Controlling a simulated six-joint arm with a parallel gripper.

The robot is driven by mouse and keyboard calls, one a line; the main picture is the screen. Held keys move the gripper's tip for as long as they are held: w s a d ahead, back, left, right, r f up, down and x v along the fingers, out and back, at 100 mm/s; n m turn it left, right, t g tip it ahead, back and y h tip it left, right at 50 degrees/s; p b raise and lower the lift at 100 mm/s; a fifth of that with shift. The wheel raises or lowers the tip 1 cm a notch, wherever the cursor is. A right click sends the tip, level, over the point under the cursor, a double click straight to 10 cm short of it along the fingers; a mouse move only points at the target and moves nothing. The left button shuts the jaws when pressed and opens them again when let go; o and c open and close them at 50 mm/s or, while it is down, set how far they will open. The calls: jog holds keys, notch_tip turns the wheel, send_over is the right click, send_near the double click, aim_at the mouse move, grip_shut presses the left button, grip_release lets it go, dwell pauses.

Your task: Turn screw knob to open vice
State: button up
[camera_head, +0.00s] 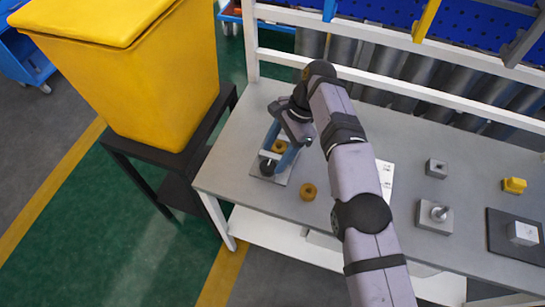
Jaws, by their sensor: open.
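The vice sits on a light plate (283,179) near the left end of the grey table. A dark round knob (267,167) shows at its front left. My gripper (273,163) reaches down over the vice from the upper right. Its two blue fingers are apart, with the tips close to the knob; I cannot tell whether they touch it. A brass-coloured ring (279,146) shows between the blue fingers, at the vice. The gripper and wrist hide much of the vice, including its jaws.
Another brass-coloured ring (308,191) lies on the table right of the vice. A grey block with a metal knob (439,214), a small grey block (436,168), a yellow block (514,185) and a dark plate (505,252) stand farther right. A yellow bin (140,80) stands beyond the left edge.

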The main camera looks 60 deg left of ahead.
jog(key=p+v, duration=0.3)
jog(key=p, duration=0.3)
jog(key=shift+p, duration=0.55)
